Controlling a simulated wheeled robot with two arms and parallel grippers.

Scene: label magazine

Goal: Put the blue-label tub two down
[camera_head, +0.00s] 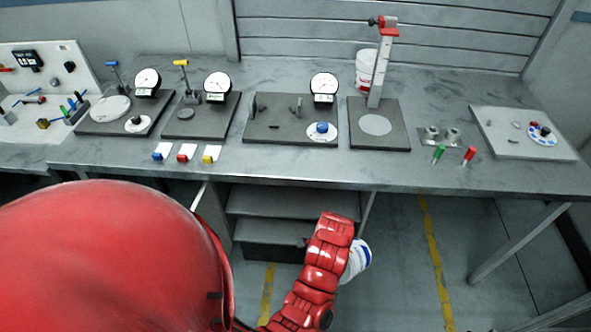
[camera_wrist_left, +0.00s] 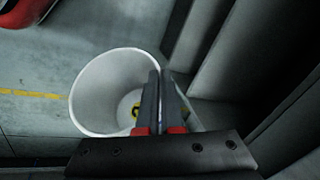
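The blue-label tub (camera_head: 357,260) is white with a blue mark and hangs below the table edge, right of the shelves, partly hidden by my red arm. In the left wrist view the tub (camera_wrist_left: 98,92) is seen from above, open-topped, with something small and yellow at its bottom. My left gripper (camera_wrist_left: 161,85) has its two dark fingers close together on either side of the tub's wall at the rim. The fingers are hidden in the head view. My right gripper is not in view.
Stepped grey shelves (camera_head: 290,202) stand under the workbench (camera_head: 440,178), left of the tub. A red-label white tub (camera_head: 364,72) stands at the back of the bench. Dial gauges and plates fill much of the bench. The floor right of the tub is clear.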

